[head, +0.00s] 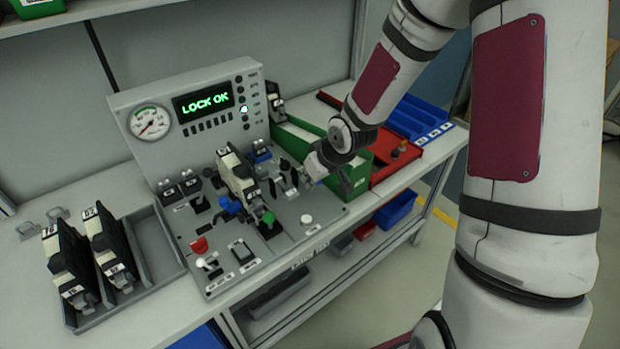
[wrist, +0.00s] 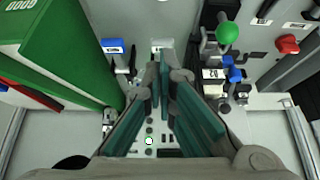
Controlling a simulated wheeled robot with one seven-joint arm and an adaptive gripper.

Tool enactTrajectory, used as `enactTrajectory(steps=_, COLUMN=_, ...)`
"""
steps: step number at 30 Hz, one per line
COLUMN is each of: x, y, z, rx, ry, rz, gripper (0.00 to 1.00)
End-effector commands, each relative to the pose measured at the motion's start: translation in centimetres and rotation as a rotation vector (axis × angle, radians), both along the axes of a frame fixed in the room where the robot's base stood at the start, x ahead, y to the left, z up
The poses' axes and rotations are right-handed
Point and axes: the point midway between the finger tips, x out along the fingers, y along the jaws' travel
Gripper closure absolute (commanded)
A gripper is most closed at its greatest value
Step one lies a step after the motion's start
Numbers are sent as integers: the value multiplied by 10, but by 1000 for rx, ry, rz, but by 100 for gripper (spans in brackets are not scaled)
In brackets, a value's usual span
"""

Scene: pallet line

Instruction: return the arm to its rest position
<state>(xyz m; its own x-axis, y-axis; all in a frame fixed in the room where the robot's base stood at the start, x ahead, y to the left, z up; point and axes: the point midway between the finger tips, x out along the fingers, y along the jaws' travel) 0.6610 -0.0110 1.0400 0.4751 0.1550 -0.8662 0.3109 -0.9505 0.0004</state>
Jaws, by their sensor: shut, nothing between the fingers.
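My arm reaches in from the right in the head view. My gripper (head: 318,176) hangs over the right side of the test panel, beside the green bin (head: 357,180). In the wrist view my gripper (wrist: 162,72) has its teal fingers together with nothing between them. A module (head: 238,178) stands in the fixture on the panel, left of my gripper. The green-knobbed lever (head: 268,222) is at its front; its knob (wrist: 228,32) also shows in the wrist view. The display (head: 204,102) reads LOCK OK.
A grey tray (head: 158,240) on the left holds two modules (head: 68,265). A red tray (head: 400,158) and a blue bin (head: 420,115) lie right of the green bin. A red button (head: 199,245) is on the panel's front left. A shelf edge runs above.

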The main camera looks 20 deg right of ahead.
Motion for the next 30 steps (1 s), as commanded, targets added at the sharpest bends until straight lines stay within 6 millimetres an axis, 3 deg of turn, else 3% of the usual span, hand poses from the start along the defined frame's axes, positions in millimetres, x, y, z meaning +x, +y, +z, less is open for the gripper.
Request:
enactTrajectory(steps=8, x=0, y=0, z=0, rx=0, ry=0, rz=0, gripper=100)
enactTrajectory(steps=11, x=-2, y=-3, z=14, rx=-27, ry=1, rz=-8, gripper=100)
enactTrajectory(steps=20, x=-40, y=-20, z=101, rx=-165, ry=19, rz=-94, gripper=100)
enactTrajectory(steps=30, x=-120, y=-18, z=198, rx=-193, ry=18, rz=-233, gripper=100)
